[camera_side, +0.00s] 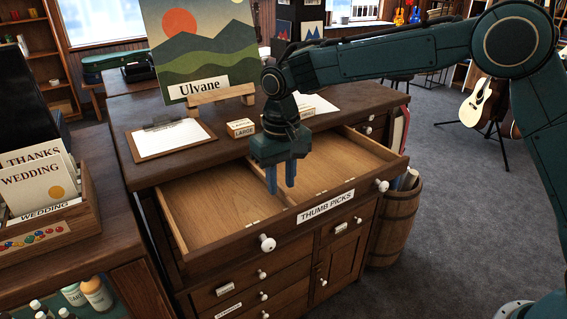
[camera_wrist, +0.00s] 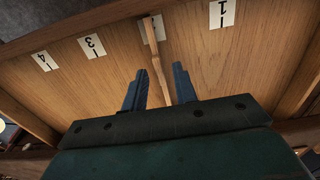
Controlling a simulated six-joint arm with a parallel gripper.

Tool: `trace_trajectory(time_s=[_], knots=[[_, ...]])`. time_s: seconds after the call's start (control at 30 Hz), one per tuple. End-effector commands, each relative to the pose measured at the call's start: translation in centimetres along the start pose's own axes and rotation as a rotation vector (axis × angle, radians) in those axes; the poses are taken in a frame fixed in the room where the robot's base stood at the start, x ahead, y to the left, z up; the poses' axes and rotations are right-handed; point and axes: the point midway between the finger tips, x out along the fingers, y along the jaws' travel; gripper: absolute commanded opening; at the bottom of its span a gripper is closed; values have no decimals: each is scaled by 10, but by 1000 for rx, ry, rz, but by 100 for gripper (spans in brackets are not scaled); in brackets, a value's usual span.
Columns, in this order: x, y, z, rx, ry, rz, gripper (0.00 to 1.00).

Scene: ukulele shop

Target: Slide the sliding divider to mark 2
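The sliding divider (camera_wrist: 156,50) is a thin wooden strip standing across the open drawer (camera_wrist: 90,70). In the wrist view its far end partly covers a white label (camera_wrist: 159,25) between the labels 3 (camera_wrist: 92,45) and 1 (camera_wrist: 222,13); its number is not readable. My gripper (camera_wrist: 160,68) is open, with one finger on each side of the divider and gaps visible between. In the side view my gripper (camera_side: 281,189) points down into the drawer, and its fingers hide much of the divider.
The drawer's front wall (camera_side: 300,224) has white knobs and a THUMB PICKS label. On the cabinet top behind stand a clipboard (camera_side: 170,138), a small LARGE box (camera_side: 240,128) and an Ulvane picture (camera_side: 205,50). The drawer floor on both sides is empty.

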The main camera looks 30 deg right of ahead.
Motion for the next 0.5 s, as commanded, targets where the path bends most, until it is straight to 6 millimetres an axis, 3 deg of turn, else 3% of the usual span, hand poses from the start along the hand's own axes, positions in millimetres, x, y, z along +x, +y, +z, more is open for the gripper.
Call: trace_trajectory(time_s=[0.5], knots=[[-7,0,0,-1,0,0,31]])
